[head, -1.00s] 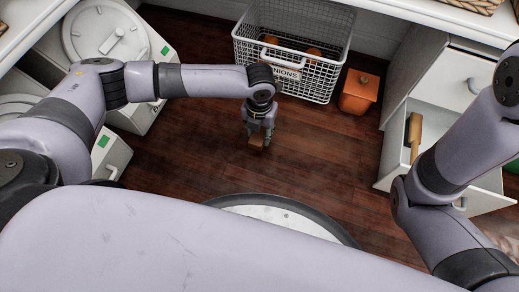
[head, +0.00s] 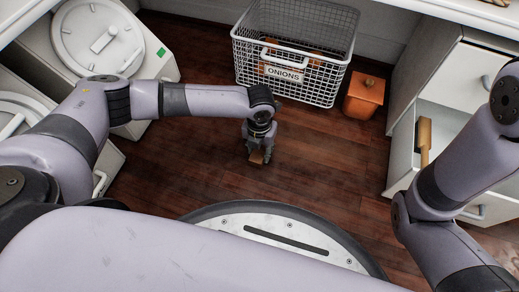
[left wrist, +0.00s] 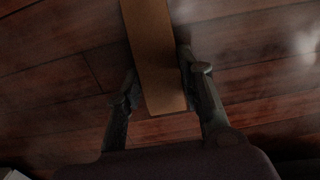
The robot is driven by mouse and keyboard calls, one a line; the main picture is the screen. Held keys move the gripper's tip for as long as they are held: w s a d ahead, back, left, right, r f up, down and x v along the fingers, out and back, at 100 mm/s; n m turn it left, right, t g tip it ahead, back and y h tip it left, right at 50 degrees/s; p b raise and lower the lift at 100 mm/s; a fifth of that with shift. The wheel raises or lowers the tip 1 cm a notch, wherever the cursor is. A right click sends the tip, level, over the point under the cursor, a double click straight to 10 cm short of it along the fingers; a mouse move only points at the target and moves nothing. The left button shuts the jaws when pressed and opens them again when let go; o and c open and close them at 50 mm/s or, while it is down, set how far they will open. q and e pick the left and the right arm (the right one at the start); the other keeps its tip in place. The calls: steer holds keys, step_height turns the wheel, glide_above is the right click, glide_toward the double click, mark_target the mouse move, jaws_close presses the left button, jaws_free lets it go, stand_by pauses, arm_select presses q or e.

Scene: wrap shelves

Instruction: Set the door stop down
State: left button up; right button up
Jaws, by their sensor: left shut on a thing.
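The door stop (head: 257,158) is a small brown wooden piece. My left gripper (head: 260,150) is shut on it and points down, low over the dark wooden floor. In the left wrist view the door stop (left wrist: 155,60) is a long tan-brown piece between the two fingers of the left gripper (left wrist: 158,88), with floorboards behind it. I cannot tell whether it touches the floor. My right arm shows at the right edge of the head view, but its gripper is out of view.
A white wire basket (head: 295,50) labelled ONIONS stands behind the gripper. An orange-brown lidded box (head: 364,95) is beside it. An open drawer (head: 403,150) with a wooden item stands at right. White lidded bins (head: 97,35) stand at left. Floor around the gripper is clear.

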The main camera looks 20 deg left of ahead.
mark_target(259, 152)
arm_select(q)
steer(key=shift+f, duration=0.15)
steer(key=o, duration=1.2)
step_height(259, 152, up, 12)
steer(key=p, duration=0.8)
steer(key=shift+r+p, duration=0.2)
steer(key=shift+p, duration=0.15)
